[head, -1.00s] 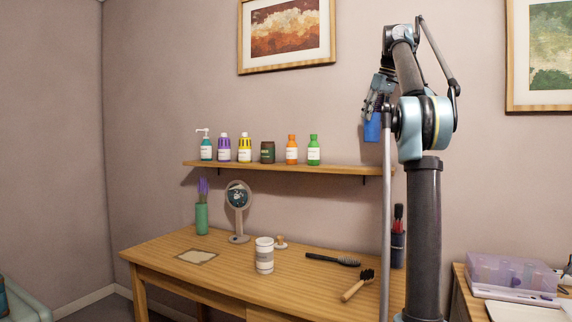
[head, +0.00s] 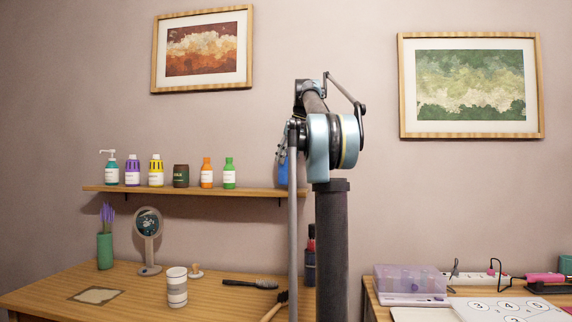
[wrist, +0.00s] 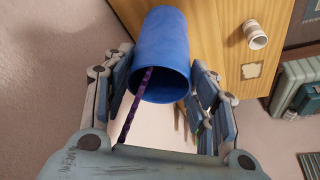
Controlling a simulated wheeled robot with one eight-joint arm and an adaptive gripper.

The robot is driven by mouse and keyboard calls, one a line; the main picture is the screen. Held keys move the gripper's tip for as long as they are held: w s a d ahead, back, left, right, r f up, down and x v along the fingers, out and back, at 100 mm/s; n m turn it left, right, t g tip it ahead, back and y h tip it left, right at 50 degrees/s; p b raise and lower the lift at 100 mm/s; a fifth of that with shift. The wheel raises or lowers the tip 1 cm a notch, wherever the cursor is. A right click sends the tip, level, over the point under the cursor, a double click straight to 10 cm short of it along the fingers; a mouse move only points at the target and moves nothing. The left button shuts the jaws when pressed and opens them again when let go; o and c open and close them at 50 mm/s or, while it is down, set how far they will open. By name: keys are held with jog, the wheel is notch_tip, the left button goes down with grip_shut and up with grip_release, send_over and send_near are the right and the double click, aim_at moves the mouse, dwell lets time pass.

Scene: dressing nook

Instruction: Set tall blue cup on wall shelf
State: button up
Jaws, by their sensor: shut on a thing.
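The tall blue cup (wrist: 162,50) is held between the fingers of my gripper (wrist: 165,76) in the wrist view. In the head view the cup (head: 283,172) shows as a narrow blue strip, mostly hidden behind my arm. My gripper (head: 283,148) is partly hidden there too. The cup's lower end appears close to the level of the wall shelf (head: 255,192), near its right end; I cannot tell whether it touches. Several bottles and a dark brown jar (head: 181,176) stand on the shelf left of the cup. The green bottle (head: 229,173) is the nearest of them.
The shelf is bare between the green bottle and my arm. Below, the wooden desk (head: 135,290) holds a mirror (head: 148,225), a white-grey cup (head: 177,287) and brushes. Two framed pictures hang above. A side table at the right holds a purple organizer (head: 411,280).

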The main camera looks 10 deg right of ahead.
jog(key=shift+f, duration=1)
jog(key=shift+f, duration=0.1)
jog(key=o, duration=1.4)
jog(key=shift+c, duration=0.2)
jog(key=v, duration=1.2)
